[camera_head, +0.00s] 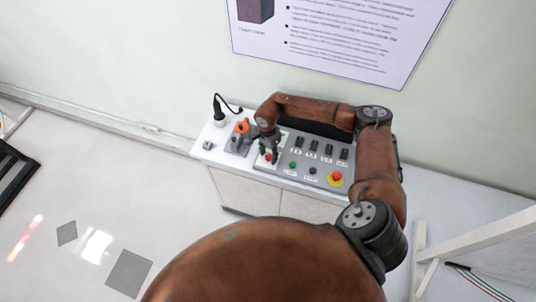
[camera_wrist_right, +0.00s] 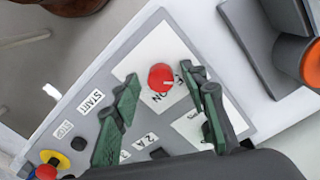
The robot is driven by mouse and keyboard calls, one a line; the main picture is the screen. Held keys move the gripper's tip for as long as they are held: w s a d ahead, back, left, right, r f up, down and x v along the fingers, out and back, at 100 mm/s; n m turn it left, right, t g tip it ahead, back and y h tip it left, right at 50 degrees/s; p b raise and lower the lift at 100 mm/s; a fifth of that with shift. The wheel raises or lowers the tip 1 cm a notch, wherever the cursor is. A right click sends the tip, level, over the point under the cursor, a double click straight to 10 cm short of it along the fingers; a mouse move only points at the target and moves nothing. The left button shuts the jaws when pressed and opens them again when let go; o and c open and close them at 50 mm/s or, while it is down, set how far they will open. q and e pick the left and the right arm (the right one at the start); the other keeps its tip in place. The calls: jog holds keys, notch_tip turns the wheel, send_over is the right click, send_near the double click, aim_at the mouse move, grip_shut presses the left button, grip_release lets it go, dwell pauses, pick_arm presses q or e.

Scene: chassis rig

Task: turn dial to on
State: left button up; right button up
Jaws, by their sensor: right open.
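The red dial (camera_wrist_right: 161,77) sits on a white plate on the grey control panel (camera_head: 290,172). In the right wrist view, an "ON" label is beside it, partly hidden, and a small pale mark shows on the dial's face. In the head view the dial (camera_head: 268,157) is a small red spot below my right gripper (camera_head: 269,148). That gripper is open, its green-padded fingers (camera_wrist_right: 162,92) spread on either side of the dial with gaps visible. I cannot tell how far above the panel the fingertips are. My left gripper is out of view.
A red stop button on a yellow base (camera_head: 336,178) is at the panel's right end. Black switches (camera_head: 314,145) and a green button (camera_head: 292,165) are nearby. An orange-handled device (camera_head: 242,127) and a black plug (camera_head: 219,112) stand left of the gripper. The wall (camera_head: 150,60) is behind.

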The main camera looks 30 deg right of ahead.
jog(key=shift+c, duration=0.3)
grip_shut()
jog(key=shift+m, duration=0.3)
jog(key=m+b, duration=0.1)
jog(key=m, duration=0.1)
jog(key=shift+m, duration=0.4)
jog(key=m+b, duration=0.1)
jog(key=m, duration=0.2)
jog(key=shift+m, duration=0.3)
jog(key=m+b, duration=0.1)
jog(key=m, duration=0.4)
jog(key=shift+d, duration=0.1)
jog(key=m, duration=0.5)
jog(key=shift+m, duration=0.4)
